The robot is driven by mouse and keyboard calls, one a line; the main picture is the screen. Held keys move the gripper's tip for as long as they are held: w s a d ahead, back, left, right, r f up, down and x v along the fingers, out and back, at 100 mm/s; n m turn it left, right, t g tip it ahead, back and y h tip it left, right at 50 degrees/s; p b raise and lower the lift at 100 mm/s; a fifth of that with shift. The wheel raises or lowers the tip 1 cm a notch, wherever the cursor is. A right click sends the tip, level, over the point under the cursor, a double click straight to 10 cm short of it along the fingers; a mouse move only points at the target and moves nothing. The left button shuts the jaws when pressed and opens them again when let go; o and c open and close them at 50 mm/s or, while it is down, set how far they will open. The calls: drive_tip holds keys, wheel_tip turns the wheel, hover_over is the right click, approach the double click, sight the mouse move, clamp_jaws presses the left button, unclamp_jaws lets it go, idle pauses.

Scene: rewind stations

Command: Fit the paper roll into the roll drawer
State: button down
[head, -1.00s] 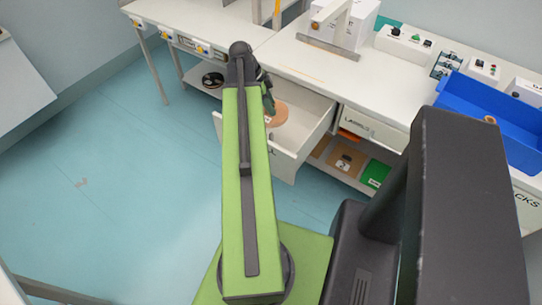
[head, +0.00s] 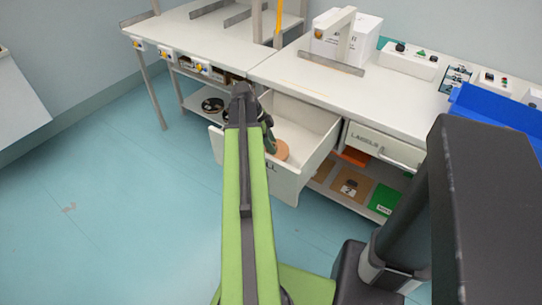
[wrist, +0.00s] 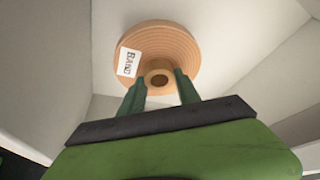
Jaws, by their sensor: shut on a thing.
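The paper roll (head: 282,151) is a tan-orange disc with a central core and a white label. It is within the open roll drawer (head: 287,184), a white box pulled out under the bench, its front lettering partly hidden by my arm. In the wrist view, the roll (wrist: 178,48) faces the camera. My gripper (wrist: 160,82) is shut on its core, one green finger on each side. In the head view, my gripper (head: 269,137) is partly hidden by my arm. Whether the roll touches the drawer floor, I cannot tell.
A shut drawer marked LABELS (head: 372,146) is to the right, above a shelf with an orange item, a brown box and a green box (head: 384,199). Dark reels (head: 213,105) lie on the left shelf. A blue bin (head: 495,110) stands on the bench. Floor at left is clear.

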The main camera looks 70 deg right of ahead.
drive_tip(key=shift+f+b, duration=1.65)
drive_tip(key=shift+f, duration=0.25)
drive_tip(key=c, duration=0.9)
unclamp_jaws()
drive_tip(key=shift+r, duration=0.1)
drive_tip(key=shift+o, duration=0.2)
drive_tip(key=shift+r+p, duration=0.25)
drive_tip(key=shift+p, duration=0.1)
drive_tip(key=p+v, duration=1.1)
drive_tip(key=shift+w+r, duration=0.25)
drive_tip(key=shift+r, duration=0.1)
drive_tip(key=shift+a, duration=0.1)
